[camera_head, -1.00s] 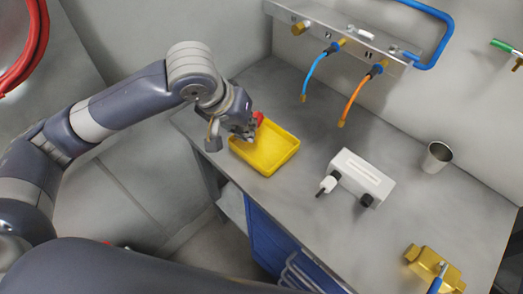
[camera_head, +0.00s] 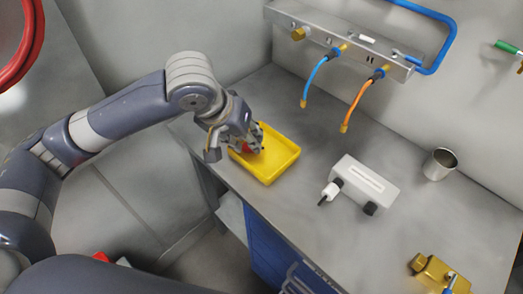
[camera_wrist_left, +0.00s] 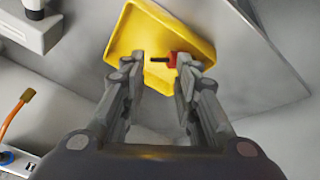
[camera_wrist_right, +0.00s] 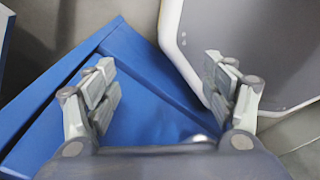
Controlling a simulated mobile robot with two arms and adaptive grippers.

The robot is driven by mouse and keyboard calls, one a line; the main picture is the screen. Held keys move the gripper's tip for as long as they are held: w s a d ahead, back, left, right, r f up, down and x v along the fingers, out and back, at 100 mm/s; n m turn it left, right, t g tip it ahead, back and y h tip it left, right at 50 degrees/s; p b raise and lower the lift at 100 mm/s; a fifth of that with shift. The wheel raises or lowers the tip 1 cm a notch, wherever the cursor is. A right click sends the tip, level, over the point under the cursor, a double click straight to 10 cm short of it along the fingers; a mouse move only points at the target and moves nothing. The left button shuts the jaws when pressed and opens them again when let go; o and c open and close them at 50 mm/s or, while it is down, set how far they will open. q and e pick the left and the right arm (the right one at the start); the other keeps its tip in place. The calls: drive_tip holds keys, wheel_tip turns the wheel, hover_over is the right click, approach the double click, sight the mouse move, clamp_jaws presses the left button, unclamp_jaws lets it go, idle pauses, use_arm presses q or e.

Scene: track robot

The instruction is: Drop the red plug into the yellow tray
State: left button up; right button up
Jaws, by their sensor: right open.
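The yellow tray (camera_head: 284,165) sits on the grey bench near its left end. It also shows in the left wrist view (camera_wrist_left: 195,30). My left gripper (camera_head: 252,146) is over the left part of the tray, pointing down. In the left wrist view its fingers (camera_wrist_left: 160,60) stand apart. The red plug (camera_wrist_left: 172,60) shows between them, with its dark pin toward the left finger and its red body against or behind the right finger. I cannot tell if it is held or lies below. Red shows at the fingers in the head view (camera_head: 246,147). My right gripper (camera_wrist_right: 158,85) is open and empty.
A white box (camera_head: 364,185) with a white and a black connector stands right of the tray. A metal cup (camera_head: 439,164) and a brass fitting (camera_head: 436,272) are farther right. Blue (camera_head: 320,75) and orange (camera_head: 360,100) hoses hang at the wall. Blue drawers (camera_wrist_right: 140,85) are below my right gripper.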

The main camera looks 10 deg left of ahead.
use_arm(q)
drive_tip(key=v, duration=1.2)
drive_tip(key=shift+a, duration=0.1)
